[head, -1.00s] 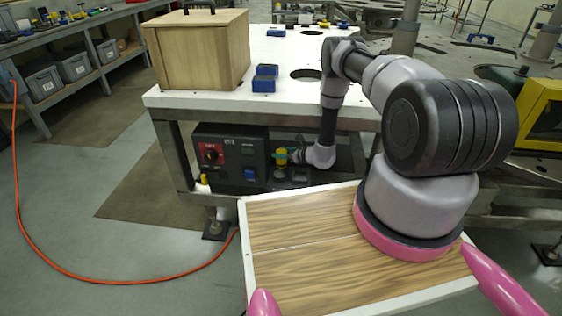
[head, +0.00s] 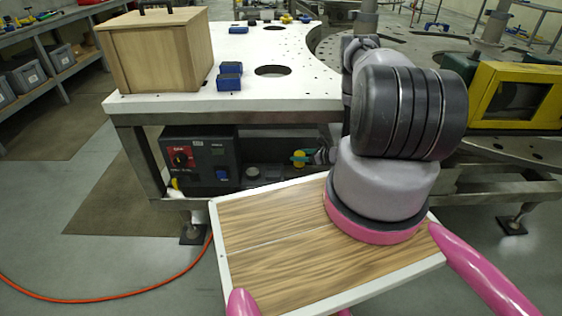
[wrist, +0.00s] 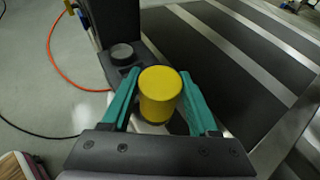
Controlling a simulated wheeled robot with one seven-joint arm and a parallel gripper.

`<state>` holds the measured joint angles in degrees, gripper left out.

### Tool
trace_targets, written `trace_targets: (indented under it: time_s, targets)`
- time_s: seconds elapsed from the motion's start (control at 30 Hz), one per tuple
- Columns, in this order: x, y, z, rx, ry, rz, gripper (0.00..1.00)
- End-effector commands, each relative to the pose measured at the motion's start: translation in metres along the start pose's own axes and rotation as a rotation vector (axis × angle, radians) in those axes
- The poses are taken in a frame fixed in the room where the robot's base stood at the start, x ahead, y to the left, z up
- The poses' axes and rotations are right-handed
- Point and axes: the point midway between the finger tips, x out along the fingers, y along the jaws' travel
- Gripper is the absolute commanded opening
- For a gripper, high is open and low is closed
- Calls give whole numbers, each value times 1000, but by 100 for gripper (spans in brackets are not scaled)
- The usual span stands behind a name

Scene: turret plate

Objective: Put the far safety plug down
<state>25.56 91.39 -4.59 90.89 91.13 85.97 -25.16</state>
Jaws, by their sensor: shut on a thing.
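The yellow safety plug (wrist: 160,95) is a short cylinder held between the two teal fingers of my gripper (wrist: 161,100) in the wrist view. In the head view the plug (head: 298,160) is a small yellow spot at my gripper (head: 304,157), under the white table top and right of the dark control box (head: 202,160). My gripper is shut on the plug. The plug's lower end is hidden. A round grey cap or socket (wrist: 122,53) sits on the black ledge beyond the left finger; I cannot tell which it is.
The white table top (head: 180,105) overhangs the shelf space where my gripper is. It carries a wooden box (head: 155,55) and blue blocks (head: 230,75). Table legs stand on both sides. An orange hose (head: 110,297) lies on the open floor at left.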

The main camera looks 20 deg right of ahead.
Motion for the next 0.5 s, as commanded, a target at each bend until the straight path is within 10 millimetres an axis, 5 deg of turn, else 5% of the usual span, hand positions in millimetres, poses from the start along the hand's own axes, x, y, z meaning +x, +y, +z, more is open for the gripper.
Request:
trace_targets:
  time_s: [0.1, 0.3, 0.5]
  targets:
    - [-27, 18, -26, 10, 3, -4, 0]
    - [-52, 45, -46, 5, -4, -1, 0]
    - [-20, 49, -33, -3, -8, 4, 0]
